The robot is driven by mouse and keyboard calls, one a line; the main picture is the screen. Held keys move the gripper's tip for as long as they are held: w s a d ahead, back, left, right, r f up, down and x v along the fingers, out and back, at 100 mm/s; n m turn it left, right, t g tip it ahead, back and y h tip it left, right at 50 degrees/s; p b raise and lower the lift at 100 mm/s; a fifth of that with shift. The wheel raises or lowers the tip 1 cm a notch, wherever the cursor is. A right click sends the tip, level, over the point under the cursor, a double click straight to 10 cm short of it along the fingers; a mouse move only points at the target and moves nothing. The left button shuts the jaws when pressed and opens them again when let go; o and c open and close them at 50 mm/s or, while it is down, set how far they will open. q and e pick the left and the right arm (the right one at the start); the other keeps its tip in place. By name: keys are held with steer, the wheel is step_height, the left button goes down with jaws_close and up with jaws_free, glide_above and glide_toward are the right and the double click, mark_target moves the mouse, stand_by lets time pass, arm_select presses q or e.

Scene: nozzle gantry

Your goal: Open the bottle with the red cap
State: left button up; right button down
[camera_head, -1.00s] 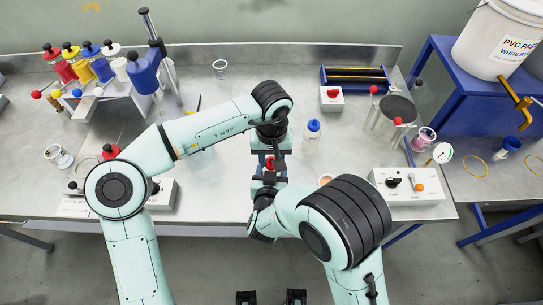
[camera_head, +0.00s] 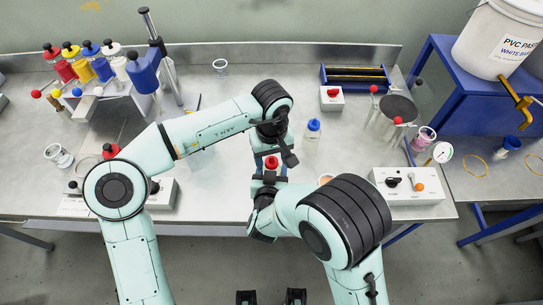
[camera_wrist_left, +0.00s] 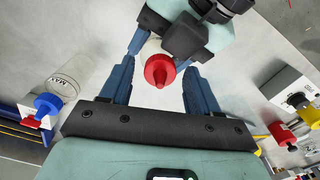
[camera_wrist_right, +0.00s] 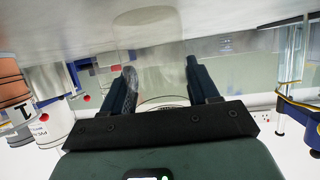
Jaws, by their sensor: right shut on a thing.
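The bottle with the red cap (camera_head: 271,162) is in front of me near the table's front edge. In the left wrist view the red cap (camera_wrist_left: 159,71) is on the pale bottle, between the two spread fingers of my left gripper (camera_wrist_left: 163,58), with gaps on both sides. My left gripper also shows in the head view (camera_head: 273,146), just beyond the cap. My right gripper (camera_wrist_right: 160,78) is shut on the clear bottle body (camera_wrist_right: 158,55), which shows faintly between its fingers. In the head view my right arm hides most of the bottle.
A blue-capped bottle (camera_head: 312,138) stands close on the right. A white box with a red button (camera_head: 331,98) is behind it, and a white control box (camera_head: 406,186) is at front right. A rack of coloured bottles (camera_head: 95,68) stands at back left.

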arm_select(q)
steer(key=shift+r, duration=2.25)
steer(key=shift+c, duration=0.3)
step_height(320, 180, up, 3)
steer(key=m, duration=0.3)
steer(key=shift+f, duration=0.1)
step_height(320, 180, down, 7)
steer(key=shift+f, duration=0.2)
jaws_close()
steer(key=shift+n, duration=1.5)
